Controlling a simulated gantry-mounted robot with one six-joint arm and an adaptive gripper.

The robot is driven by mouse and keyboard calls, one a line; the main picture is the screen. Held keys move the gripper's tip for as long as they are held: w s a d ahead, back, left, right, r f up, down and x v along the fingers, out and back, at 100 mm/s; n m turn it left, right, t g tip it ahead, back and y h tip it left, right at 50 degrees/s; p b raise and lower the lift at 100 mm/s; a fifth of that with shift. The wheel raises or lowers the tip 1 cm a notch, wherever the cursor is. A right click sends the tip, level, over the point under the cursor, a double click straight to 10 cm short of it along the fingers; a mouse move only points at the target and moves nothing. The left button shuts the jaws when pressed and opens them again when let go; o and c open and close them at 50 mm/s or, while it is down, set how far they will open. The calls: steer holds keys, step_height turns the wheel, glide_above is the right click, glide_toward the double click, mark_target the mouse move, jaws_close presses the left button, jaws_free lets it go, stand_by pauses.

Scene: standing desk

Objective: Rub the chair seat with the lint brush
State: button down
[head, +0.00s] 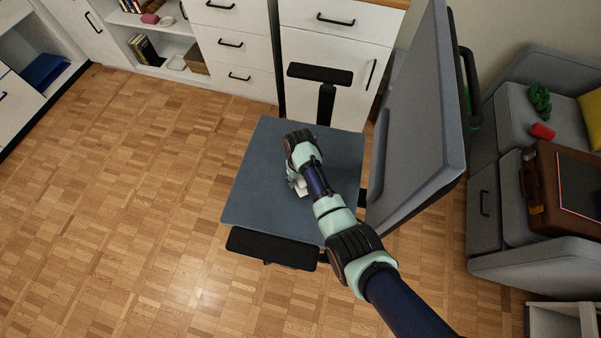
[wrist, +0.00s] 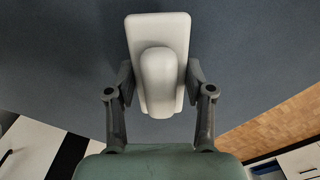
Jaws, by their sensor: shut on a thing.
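The chair seat (head: 257,185) is a flat blue-grey square in the middle of the head view, and it fills most of the wrist view (wrist: 60,75) as a dark surface. The lint brush (wrist: 158,45) is white, with a flat rectangular head and a rounded handle. My gripper (wrist: 159,85) is shut on the handle, one finger on each side. In the head view my gripper (head: 297,184) is over the middle of the seat, and only a small white part of the brush shows beside it. I cannot tell whether the brush touches the seat.
Black armrests (head: 320,74) (head: 272,246) stand at the seat's far and near edges. The grey chair back (head: 420,115) rises at the right, close to my arm. A grey sofa (head: 490,180) with a brown case (head: 560,190) is farther right. Wooden floor (head: 120,200) is clear at the left.

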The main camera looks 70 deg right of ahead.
steer(key=shift+d+r+p, duration=0.2)
steer(key=shift+r+p, duration=0.15)
steer(key=shift+r, duration=0.35)
steer(key=shift+a+r+p, duration=0.15)
steer(key=shift+r+p, duration=0.55)
steer(key=shift+p, duration=0.05)
step_height(320, 180, up, 3)
steer(key=p, duration=0.3)
steer(key=shift+f, duration=0.1)
